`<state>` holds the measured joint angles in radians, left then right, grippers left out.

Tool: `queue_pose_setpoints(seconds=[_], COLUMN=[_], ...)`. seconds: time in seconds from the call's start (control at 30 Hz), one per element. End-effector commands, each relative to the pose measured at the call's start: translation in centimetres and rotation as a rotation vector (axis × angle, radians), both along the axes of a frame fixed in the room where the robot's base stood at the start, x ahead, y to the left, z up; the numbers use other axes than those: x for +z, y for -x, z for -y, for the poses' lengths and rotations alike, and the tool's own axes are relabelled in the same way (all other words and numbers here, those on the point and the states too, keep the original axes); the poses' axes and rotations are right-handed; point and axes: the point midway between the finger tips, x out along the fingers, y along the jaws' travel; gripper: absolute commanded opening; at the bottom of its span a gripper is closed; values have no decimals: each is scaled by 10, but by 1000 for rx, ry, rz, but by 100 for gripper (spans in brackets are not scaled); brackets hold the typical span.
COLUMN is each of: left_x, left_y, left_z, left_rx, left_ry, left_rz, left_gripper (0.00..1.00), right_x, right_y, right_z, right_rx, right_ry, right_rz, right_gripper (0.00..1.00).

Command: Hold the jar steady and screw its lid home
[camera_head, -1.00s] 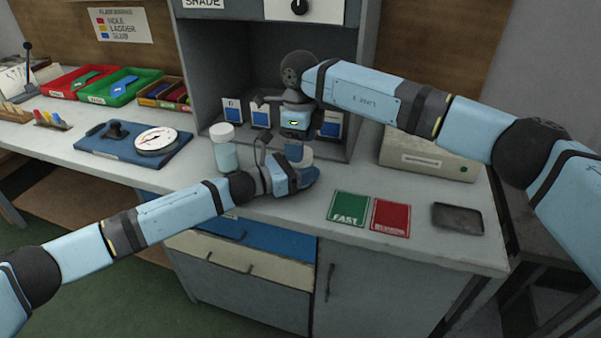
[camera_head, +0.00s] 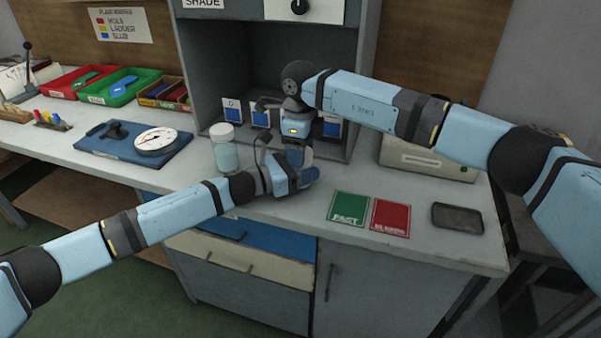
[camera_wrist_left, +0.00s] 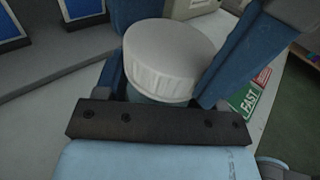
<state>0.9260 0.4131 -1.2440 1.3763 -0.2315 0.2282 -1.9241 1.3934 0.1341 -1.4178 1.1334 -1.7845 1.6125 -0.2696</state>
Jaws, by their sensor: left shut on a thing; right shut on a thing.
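The held jar (camera_head: 307,155) stands near the front of the cabinet opening, mostly hidden by my grippers in the head view. Its white ribbed lid (camera_wrist_left: 170,55) sits on top of it in the left wrist view. My left gripper (camera_head: 292,177) is shut around the jar from the front left, and its dark blue fingers flank it in the left wrist view. My right gripper (camera_head: 298,150) points down from above and is shut on the lid; its fingertips are hard to make out. I cannot tell how tightly the lid is seated.
Another jar with a white lid (camera_head: 223,148) stands just left of my left gripper. Green (camera_head: 348,208) and red (camera_head: 390,217) cards and a dark tray (camera_head: 457,218) lie to the right. A dial gauge (camera_head: 156,141) on a blue mat (camera_head: 110,152) is at left.

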Motion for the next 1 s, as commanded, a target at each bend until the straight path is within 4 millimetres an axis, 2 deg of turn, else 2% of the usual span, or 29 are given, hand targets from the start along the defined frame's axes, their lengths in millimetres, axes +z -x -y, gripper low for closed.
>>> queue_pose_setpoints(seconds=[0.03, 0.07, 0.17, 0.43, 0.57, 1.0], left_x=[0, 0, 0, 0, 0, 0], left_y=[0, 0, 0, 0, 0, 0], left_z=[0, 0, 0, 0, 0, 0], left_rx=[0, 0, 0, 0, 0, 0], left_ry=[0, 0, 0, 0, 0, 0], left_rz=[0, 0, 0, 0, 0, 0], left_gripper=[0, 0, 0, 0, 0, 0], right_x=[0, 0, 0, 1, 10, 96], right_y=[0, 0, 0, 0, 0, 0], right_z=[0, 0, 0, 0, 0, 0], right_rx=[0, 0, 0, 0, 0, 0], right_ry=[0, 0, 0, 0, -2, 0], right_rz=[0, 0, 0, 0, 2, 3], right_gripper=[31, 66, 89, 89, 89, 89])
